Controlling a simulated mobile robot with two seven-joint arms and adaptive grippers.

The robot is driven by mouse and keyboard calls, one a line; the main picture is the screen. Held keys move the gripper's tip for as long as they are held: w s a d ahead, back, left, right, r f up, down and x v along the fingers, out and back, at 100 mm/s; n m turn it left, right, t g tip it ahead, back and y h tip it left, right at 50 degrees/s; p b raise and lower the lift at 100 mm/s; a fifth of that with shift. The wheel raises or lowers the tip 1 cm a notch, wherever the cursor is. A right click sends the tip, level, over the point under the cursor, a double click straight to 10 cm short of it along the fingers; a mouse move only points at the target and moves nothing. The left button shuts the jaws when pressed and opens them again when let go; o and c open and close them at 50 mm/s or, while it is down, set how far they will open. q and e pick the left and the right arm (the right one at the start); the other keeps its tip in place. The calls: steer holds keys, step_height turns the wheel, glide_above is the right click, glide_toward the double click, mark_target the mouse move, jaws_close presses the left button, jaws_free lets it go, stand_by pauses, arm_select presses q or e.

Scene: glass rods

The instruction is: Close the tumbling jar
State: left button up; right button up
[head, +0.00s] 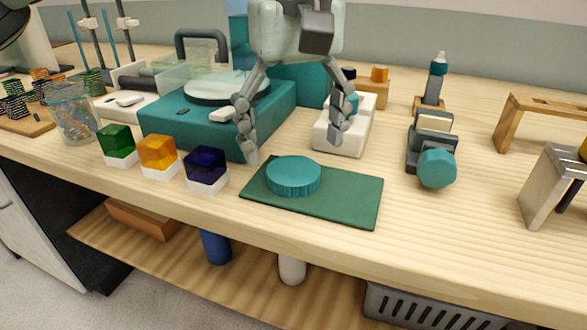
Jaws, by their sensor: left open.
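A round teal lid (293,174) with a ridged rim lies flat on a dark green mat (350,196) near the front of the bench. My left gripper (294,148) is open and empty. Its two fingers point down above and behind the lid, spread wider than it, and seem not to touch it. A clear glass jar (74,118) stands upright at the left with its mouth uncovered. Its contents are hard to make out. My right gripper is not in view.
Green, amber and dark blue glass cubes (157,154) on white bases stand between jar and mat. A teal machine (190,130) and a white device (355,135) stand behind. A small teal-knobbed device (437,168) stands right of the mat.

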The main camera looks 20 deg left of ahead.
mark_target(293, 169)
arm_select(q)
steer(key=shift+a+f, duration=0.15)
steer(key=shift+f, duration=1.4)
steer(key=c, duration=0.8)
